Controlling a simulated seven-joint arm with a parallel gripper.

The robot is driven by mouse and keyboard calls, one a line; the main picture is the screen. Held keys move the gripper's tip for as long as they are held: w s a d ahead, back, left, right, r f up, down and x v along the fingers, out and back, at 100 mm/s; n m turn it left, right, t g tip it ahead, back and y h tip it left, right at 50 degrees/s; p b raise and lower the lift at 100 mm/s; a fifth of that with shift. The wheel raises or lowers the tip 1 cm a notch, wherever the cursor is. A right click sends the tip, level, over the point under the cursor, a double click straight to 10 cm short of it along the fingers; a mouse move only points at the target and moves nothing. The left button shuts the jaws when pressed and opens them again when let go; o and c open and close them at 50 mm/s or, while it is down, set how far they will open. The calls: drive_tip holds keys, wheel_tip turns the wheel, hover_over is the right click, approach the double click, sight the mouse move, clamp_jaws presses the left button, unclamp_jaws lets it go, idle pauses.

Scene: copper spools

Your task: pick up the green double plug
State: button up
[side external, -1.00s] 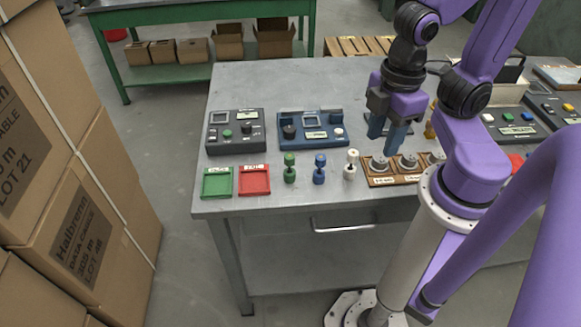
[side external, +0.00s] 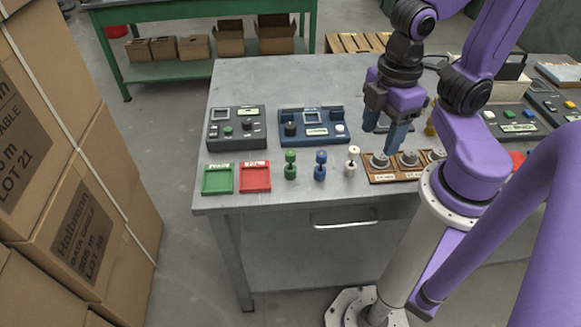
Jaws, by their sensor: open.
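The green double plug (side external: 290,166) stands upright on the grey metal table, near its front edge. A blue double plug (side external: 320,167) and a white one (side external: 352,161) stand to its right in a row. My gripper (side external: 383,142) is open and empty, pointing down. It is above the table, to the right of the green plug and near the wooden board with round metal pieces. The blue-grey fingers show apart. Nothing hides the green plug.
A green tray (side external: 204,191) and a red tray (side external: 255,190) lie left of the plugs. A dark grey device (side external: 237,142) and a blue device (side external: 313,140) stand behind. The wooden board (side external: 381,178) lies at the right. The table's back left is clear.

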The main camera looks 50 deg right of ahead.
drive_tip(key=w+a+n, duration=0.3)
drive_tip(key=w+n, duration=0.2)
drive_tip(key=w, duration=1.1)
drive_tip(key=n, duration=0.1)
hover_over(290, 168)
drive_tip(key=d, duration=0.1)
wheel_tip(290, 168, down, 12)
drive_tip(key=shift+s+d+f, duration=0.1)
drive_tip(key=shift+s+d, duration=0.05)
drive_tip(key=shift+w+a+f, duration=0.1)
drive_tip(key=shift+a+f, duration=0.05)
drive_tip(key=shift+f, duration=0.75)
drive_tip(key=shift+w+a+f, duration=0.1)
drive_tip(key=shift+a+f, duration=0.1)
drive_tip(key=shift+f, duration=0.75)
drive_tip(key=shift+a+f, duration=0.15)
drive_tip(key=shift+f, duration=0.75)
clamp_jaws()
drive_tip(key=shift+r, duration=0.15)
